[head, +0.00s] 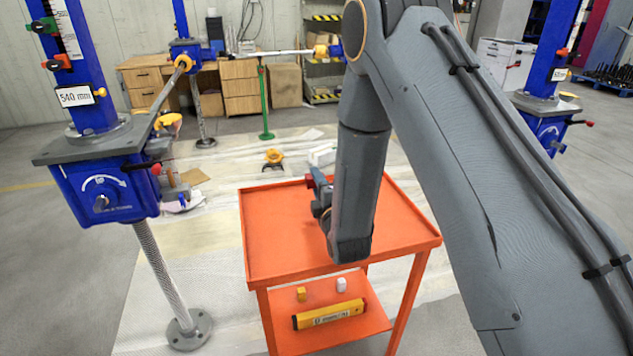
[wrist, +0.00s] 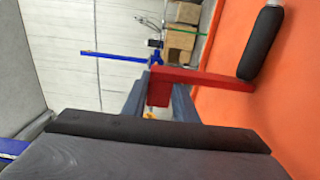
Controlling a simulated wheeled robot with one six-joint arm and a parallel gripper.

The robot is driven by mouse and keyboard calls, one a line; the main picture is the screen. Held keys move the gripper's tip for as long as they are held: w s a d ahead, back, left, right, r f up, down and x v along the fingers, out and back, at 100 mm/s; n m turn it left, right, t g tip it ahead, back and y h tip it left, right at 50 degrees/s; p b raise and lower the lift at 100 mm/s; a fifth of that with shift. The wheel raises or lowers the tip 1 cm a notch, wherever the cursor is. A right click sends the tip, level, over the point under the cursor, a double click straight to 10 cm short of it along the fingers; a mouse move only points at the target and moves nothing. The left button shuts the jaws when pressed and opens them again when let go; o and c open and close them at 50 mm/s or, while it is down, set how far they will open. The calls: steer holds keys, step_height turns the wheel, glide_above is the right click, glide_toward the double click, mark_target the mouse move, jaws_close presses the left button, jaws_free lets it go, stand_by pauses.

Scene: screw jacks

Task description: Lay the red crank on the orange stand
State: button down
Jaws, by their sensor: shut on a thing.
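The red crank (wrist: 205,78) shows in the wrist view, with a flat red arm and a black cylindrical handle (wrist: 262,45). My gripper (wrist: 158,92) is shut on the crank's red hub end. The crank's arm points right, and its handle lies in front of the stand's orange surface; I cannot tell whether it touches. The orange stand (head: 285,230) is a two-level table in the head view, and its top also fills the right of the wrist view (wrist: 295,110).
A blue screw jack (head: 105,190) stands left, another (head: 545,125) right. The visible left part of the top is bare.

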steer(key=c, duration=1.4)
jaws_free()
steer(key=shift+f, duration=0.1)
steer(key=shift+c, duration=0.2)
steer(key=shift+s, duration=0.2)
steer(key=b+v, duration=0.3)
steer(key=v, duration=0.9)
steer(key=s+d+f+m+g+h, duration=0.1)
steer(key=d+m+g, duration=0.2)
steer(key=m, duration=0.1)
steer(key=s+d+f+m+g+h, duration=0.1)
steer(key=d+m+g, duration=0.2)
steer(key=m, duration=0.1)
steer(key=s+d+f+m+g+h, duration=0.1)
steer(key=d+m+g+h, duration=0.1)
steer(key=d+m+g, duration=0.1)
steer(key=shift+s+d+f+m, duration=0.25)
steer(key=shift+d+f+m, duration=0.1)
steer(key=shift+d+m, duration=0.15)
steer(key=s+d+r+m+g, duration=0.2)
steer(key=s+d+m+g, duration=0.1)
steer(key=s, duration=0.6)
steer(key=s+d+r+m+g+h, duration=0.1)
steer(key=s+d+r+m+g, duration=0.1)
steer(key=s+m+g, duration=0.3)
steer(key=s+d+m, duration=0.1)
steer(key=s, duration=0.3)
steer(key=shift+d+r, duration=0.2)
steer(key=shift+d, duration=0.15)
